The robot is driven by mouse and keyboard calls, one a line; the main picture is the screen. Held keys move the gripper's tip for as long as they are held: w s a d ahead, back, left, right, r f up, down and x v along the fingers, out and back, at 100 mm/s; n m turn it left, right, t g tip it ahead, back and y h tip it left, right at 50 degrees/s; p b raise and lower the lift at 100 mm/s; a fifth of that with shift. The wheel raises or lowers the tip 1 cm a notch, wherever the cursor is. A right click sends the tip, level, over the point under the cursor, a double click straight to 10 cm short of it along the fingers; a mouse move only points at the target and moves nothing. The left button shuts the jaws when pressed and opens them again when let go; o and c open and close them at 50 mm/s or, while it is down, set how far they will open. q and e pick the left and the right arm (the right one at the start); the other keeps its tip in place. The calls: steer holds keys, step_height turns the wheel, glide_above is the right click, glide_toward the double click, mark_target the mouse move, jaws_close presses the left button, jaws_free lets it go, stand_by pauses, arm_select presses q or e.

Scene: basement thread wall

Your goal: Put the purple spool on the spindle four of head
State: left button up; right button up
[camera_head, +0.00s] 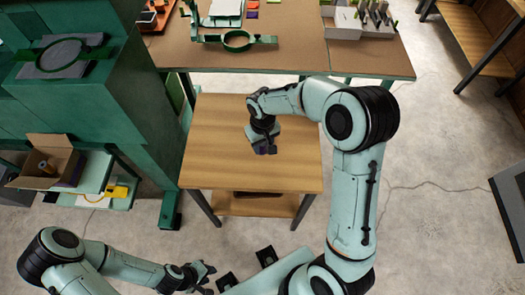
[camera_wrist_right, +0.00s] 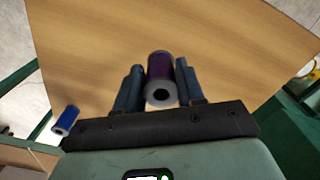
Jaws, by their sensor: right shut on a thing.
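The purple spool (camera_wrist_right: 160,68) is between the two fingers of my right gripper (camera_wrist_right: 160,88) in the right wrist view, its pale end ring and dark hole facing the camera. In the head view my right gripper (camera_head: 265,146) is over the small wooden table, and the spool is mostly hidden by it. A pale rack with several upright pegs (camera_head: 375,14) stands at the back right of the long brown table; which peg is number four cannot be told. My left gripper (camera_head: 208,274) is low in the head view, fingers apart and empty, away from the tables.
The small wooden table (camera_head: 220,165) is bare around my right gripper. A blue spool (camera_wrist_right: 65,120) shows at the left of the wrist view. A green cabinet (camera_head: 130,100) and an open cardboard box (camera_head: 42,160) stand left.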

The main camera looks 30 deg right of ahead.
step_height(320, 180, down, 5)
steer(key=shift+r, duration=0.1)
stand_by(0.4)
steer(key=shift+f, duration=0.3)
steer(key=o, duration=1)
steer(key=shift+r, duration=0.1)
steer(key=shift+r, duration=0.55)
step_height(320, 180, up, 11)
steer(key=shift+r+p, duration=0.2)
steer(key=shift+p, duration=0.1)
